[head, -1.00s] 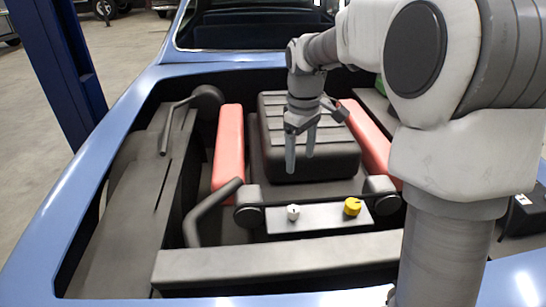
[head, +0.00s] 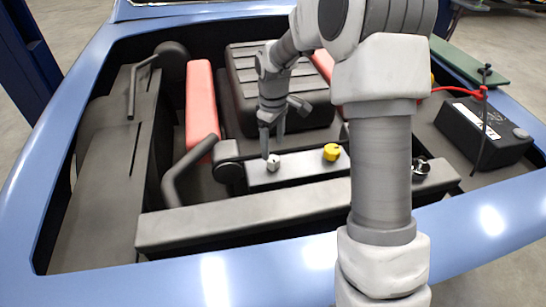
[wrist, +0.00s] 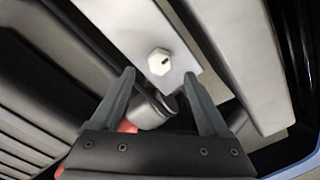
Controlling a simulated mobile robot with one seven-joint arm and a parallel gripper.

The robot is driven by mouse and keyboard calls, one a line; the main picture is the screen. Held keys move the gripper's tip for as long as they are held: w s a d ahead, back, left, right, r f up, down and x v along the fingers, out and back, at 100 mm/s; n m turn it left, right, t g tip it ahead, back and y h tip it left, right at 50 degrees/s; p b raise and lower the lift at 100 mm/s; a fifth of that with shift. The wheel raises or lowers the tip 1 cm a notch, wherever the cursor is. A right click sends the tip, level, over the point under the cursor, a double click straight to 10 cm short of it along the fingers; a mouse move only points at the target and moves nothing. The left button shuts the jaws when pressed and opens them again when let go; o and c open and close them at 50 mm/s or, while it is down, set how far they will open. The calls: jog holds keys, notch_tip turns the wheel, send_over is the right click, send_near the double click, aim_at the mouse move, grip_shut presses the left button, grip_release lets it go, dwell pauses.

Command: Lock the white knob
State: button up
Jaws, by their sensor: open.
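The white knob (head: 273,162) sits on a grey bar at the front of the engine bay in the head view. In the wrist view the white knob (wrist: 159,62) shows from above as a small faceted cap with a dark mark, on a light grey plate. My gripper (head: 272,143) hangs just above and behind the knob in the head view. In the wrist view my gripper (wrist: 158,80) has its two fingers spread apart. The knob lies just beyond the line of the fingertips, roughly centred between them. Nothing is held.
A yellow knob (head: 331,152) is on the same bar, to the right. A dark ribbed engine block (head: 285,85) stands behind, beside a red cover (head: 201,105). A black battery (head: 484,132) is at the right. A long grey beam (head: 240,208) runs in front.

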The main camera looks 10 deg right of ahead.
aim_at(273, 158)
jog(key=shift+f, duration=2.35)
grip_shut()
